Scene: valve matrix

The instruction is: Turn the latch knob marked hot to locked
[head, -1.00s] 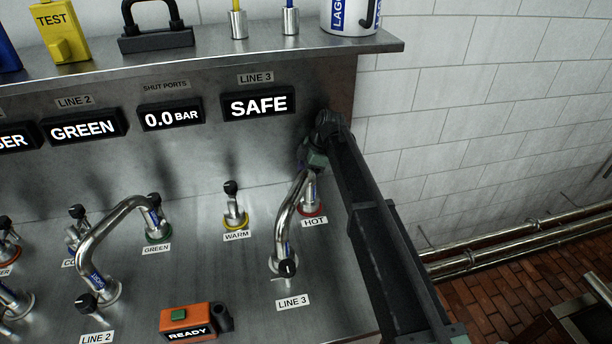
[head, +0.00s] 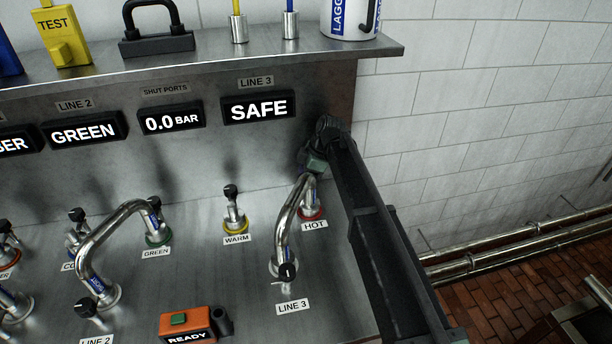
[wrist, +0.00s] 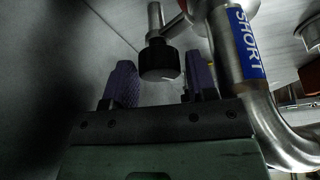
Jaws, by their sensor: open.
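The hot port has a red ring (head: 314,213) and a HOT label (head: 315,225) on the steel panel in the head view. Its latch knob is hidden there behind my arm and gripper. In the wrist view a black knob (wrist: 160,61) on a short steel stem shows between my two purple-padded fingers. My gripper (wrist: 160,83) is open, a finger on each side of the knob, with gaps showing. I cannot tell how deep the knob sits between them. A bent steel pipe marked SHORT (wrist: 240,60) stands just right of the fingers.
The bent pipe (head: 282,225) runs from the hot port to the LINE 3 port, close beside my gripper. The warm port (head: 235,222) stands to the left. An orange READY box (head: 188,324) sits in front. A shelf (head: 230,57) overhangs the back.

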